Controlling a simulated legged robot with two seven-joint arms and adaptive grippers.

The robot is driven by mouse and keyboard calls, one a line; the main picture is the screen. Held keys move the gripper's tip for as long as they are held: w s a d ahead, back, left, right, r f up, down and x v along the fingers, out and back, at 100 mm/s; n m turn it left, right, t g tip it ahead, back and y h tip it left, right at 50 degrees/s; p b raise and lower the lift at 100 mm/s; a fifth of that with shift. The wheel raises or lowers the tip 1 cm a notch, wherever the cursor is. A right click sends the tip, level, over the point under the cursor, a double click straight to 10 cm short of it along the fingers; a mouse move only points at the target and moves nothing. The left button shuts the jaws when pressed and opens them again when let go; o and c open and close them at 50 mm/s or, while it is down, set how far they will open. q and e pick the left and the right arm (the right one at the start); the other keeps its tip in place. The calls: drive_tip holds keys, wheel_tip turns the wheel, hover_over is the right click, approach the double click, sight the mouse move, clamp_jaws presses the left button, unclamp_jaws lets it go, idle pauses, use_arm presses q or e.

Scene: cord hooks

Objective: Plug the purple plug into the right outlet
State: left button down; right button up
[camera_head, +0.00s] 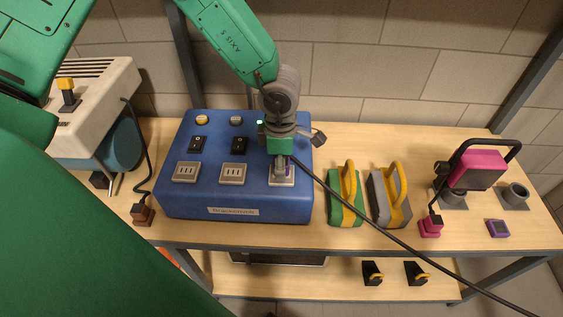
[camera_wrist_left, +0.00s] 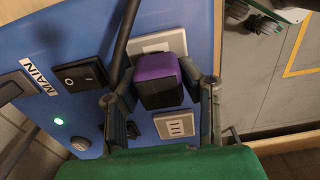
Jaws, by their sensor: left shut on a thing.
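The blue power box (camera_head: 230,203) stands on the table with a row of pale outlets: the left outlet (camera_head: 185,172), the middle outlet (camera_head: 232,174) and the right outlet (camera_head: 283,183). My left gripper (camera_head: 282,163) points down over the right outlet. It is shut on the purple plug (camera_wrist_left: 158,78), which shows between its fingers in the wrist view. The plug covers much of an outlet plate (camera_wrist_left: 160,42) there; another outlet (camera_wrist_left: 175,126) is uncovered beside it. The prongs are hidden, so I cannot tell how far the plug is in. My right gripper is not in view.
A black cord (camera_head: 400,240) runs from the plug to the lower right, across the table edge. Green (camera_head: 345,200) and grey (camera_head: 388,195) blocks with yellow handles stand right of the box. A magenta lamp-like tool (camera_head: 476,170) stands further right; a beige machine (camera_head: 95,95) stands left.

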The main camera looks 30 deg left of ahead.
use_arm(q)
drive_tip(key=shift+f, duration=0.55)
idle(0.4)
drive_tip(key=c, duration=1)
unclamp_jaws()
drive_tip(key=shift+r, duration=0.15)
drive_tip(key=shift+r, duration=0.3)
wheel_tip(320, 180, up, 11)
drive_tip(key=shift+w+a+r, duration=0.1)
